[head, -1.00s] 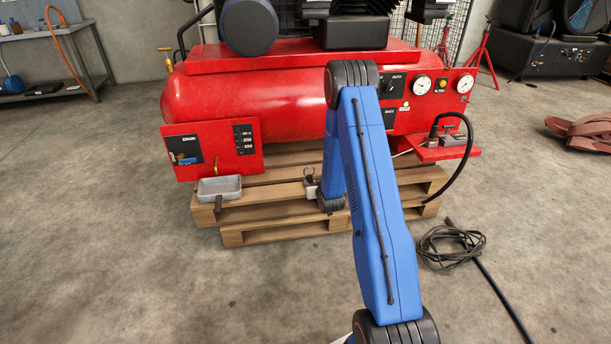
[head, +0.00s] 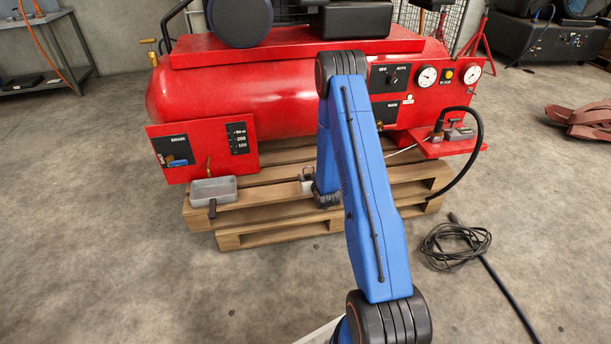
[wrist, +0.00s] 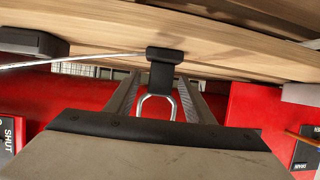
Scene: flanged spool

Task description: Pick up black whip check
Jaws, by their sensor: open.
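The black whip check shows in the wrist view as a short black T-shaped block (wrist: 165,55) with a bright metal loop at its lower end. A thin pale cable runs from it to the left. My gripper (wrist: 158,76) is open, with one grey finger on each side of the loop and black stem. No clear contact with the fingers shows. In the head view my blue arm hides much of this spot; a small metallic piece shows at the wrist, too small to make out.
The red compressor (head: 250,85) stands on a wooden pallet (head: 260,222). A grey tray (head: 213,190) sits at the pallet's left. A red shelf (head: 432,148) and black hose (head: 478,150) are at the right. A coiled cable (head: 440,262) lies on the floor.

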